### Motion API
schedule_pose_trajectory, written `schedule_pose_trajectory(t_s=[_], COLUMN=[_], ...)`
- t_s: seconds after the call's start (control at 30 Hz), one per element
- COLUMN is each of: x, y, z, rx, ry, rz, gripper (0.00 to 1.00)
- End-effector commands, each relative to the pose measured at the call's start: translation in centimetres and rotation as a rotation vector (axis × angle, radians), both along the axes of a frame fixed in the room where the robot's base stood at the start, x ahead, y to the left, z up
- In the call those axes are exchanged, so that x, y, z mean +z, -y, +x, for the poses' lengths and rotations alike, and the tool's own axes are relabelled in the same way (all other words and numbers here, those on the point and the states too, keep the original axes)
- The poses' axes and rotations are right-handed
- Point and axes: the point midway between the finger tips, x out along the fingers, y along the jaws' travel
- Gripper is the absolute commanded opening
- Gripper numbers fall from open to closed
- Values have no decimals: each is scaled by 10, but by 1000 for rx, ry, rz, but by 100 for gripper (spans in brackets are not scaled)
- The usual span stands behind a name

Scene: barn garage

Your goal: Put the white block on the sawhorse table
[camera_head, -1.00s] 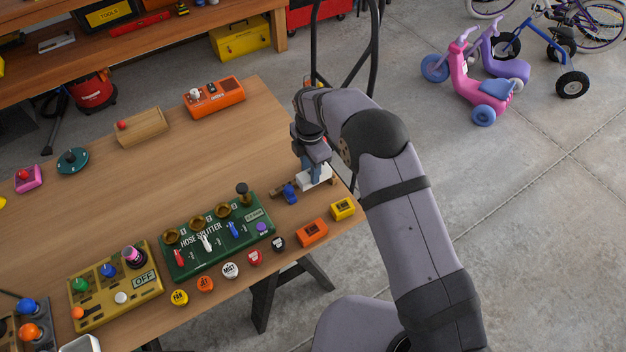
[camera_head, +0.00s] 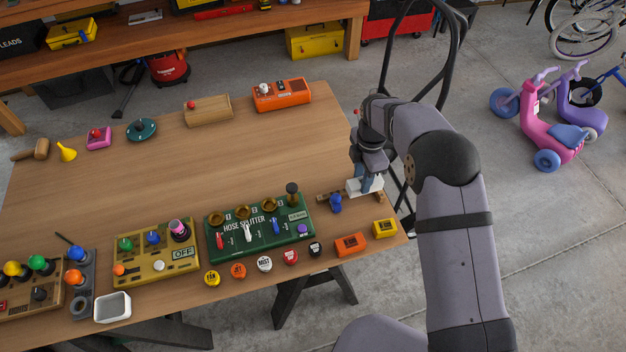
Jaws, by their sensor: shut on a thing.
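The white block (camera_head: 371,188) is near the right edge of the wooden sawhorse table (camera_head: 165,175). My gripper (camera_head: 366,174) points down and is shut on this block. The arm and gripper partly hide the contact. I cannot tell whether the block touches the table or is slightly above it.
The green hose splitter panel (camera_head: 262,229) is left of the block. Orange (camera_head: 350,244) and yellow (camera_head: 385,228) blocks are in front, with round buttons nearby. An orange box (camera_head: 281,95) stands at the back. The middle of the table is clear.

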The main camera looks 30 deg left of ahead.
Motion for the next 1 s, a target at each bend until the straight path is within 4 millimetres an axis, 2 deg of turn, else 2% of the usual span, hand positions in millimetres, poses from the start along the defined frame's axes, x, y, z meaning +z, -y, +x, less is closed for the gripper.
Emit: schedule_pose_trajectory(t_s=[0.53, 0.87, 1.0], x=[27, 32, 23], y=[22, 25, 25], z=[-45, -52, -52], rx=[-1, -1, -1], ry=[1, -1, -4], rz=[-1, -1, -4], gripper=[4, 4, 4])
